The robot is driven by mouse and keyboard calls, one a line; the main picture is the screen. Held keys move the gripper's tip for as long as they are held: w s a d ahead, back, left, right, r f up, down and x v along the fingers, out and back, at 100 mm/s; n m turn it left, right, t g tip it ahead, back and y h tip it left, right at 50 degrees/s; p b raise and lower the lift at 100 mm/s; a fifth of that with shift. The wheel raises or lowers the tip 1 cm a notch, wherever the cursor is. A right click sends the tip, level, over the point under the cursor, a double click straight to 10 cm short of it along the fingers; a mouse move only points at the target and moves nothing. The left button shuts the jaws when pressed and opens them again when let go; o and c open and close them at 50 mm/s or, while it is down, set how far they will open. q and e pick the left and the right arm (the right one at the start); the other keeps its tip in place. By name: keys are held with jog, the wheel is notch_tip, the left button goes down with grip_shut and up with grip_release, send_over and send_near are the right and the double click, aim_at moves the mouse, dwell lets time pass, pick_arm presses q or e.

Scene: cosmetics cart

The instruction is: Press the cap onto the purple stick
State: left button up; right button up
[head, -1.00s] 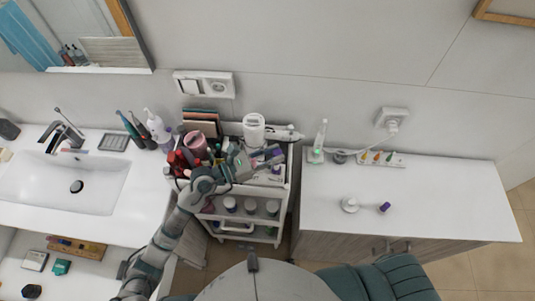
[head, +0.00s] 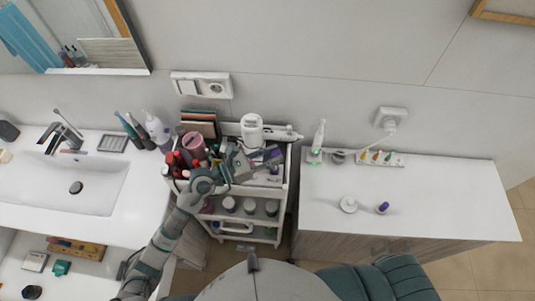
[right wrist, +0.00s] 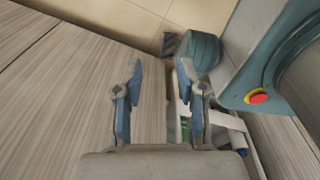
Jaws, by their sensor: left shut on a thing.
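A short purple stick (head: 382,208) stands on the white counter at the right in the head view. A small round white piece (head: 348,204) is just left of it; I cannot tell whether it is the cap. My left gripper (head: 266,162) is over the top tray of the cart, shut on a small purple item (head: 275,156) at its fingertips. The item is too small to tell whether it is the cap. My right gripper (right wrist: 158,95) shows in the right wrist view, open and empty, with wood-grain panels beyond it. It does not show in the head view.
The cart (head: 283,204) is crowded with bottles, a pink cup (head: 194,144) and a white jar (head: 252,130). The counter's front and right are clear.

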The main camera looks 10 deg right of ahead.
pick_arm(q)
jog(key=shift+a, duration=0.25)
jog(key=shift+d+f, duration=0.3)
jog(key=shift+d, duration=0.75)
jog(key=shift+f, duration=0.1)
jog(key=shift+a, duration=0.8)
grip_shut()
jog(key=shift+d+f, duration=0.2)
jog(key=shift+d, duration=0.4)
jog(key=shift+s+d+f, duration=0.1)
jog(key=shift+d+f, duration=0.05)
jog(key=shift+d, duration=0.35)
jog(key=shift+a, duration=0.1)
pick_arm(e)
jog(key=shift+a+r, duration=0.35)
jog(key=shift+a, duration=0.1)
